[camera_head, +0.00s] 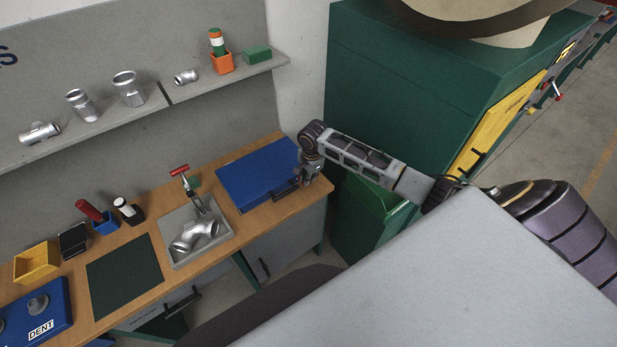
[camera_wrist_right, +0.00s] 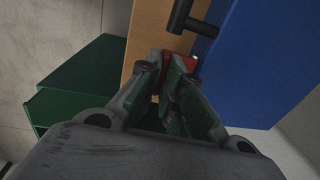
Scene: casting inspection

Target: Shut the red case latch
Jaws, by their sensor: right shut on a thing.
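The blue case (camera_head: 255,172) lies at the right end of the wooden bench, its lid down flat. Its dark handle (camera_head: 286,190) is on the front side; the handle (camera_wrist_right: 191,20) and blue case (camera_wrist_right: 250,65) also show in the right wrist view. The red latch (camera_wrist_right: 177,64) is at the case's edge beside the handle, partly covered by my fingers. My right gripper (camera_head: 306,174) is at the case's right front corner. In the right wrist view its fingertips (camera_wrist_right: 166,70) are closed together on the red latch. My left gripper is out of view.
A grey tray (camera_head: 228,236) with a metal casting and red-handled clamp stands left of the case. A green cabinet (camera_head: 410,85) rises close to my right arm. A shelf (camera_head: 150,112) with castings hangs above the bench. A dark green mat (camera_head: 124,274) is bare.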

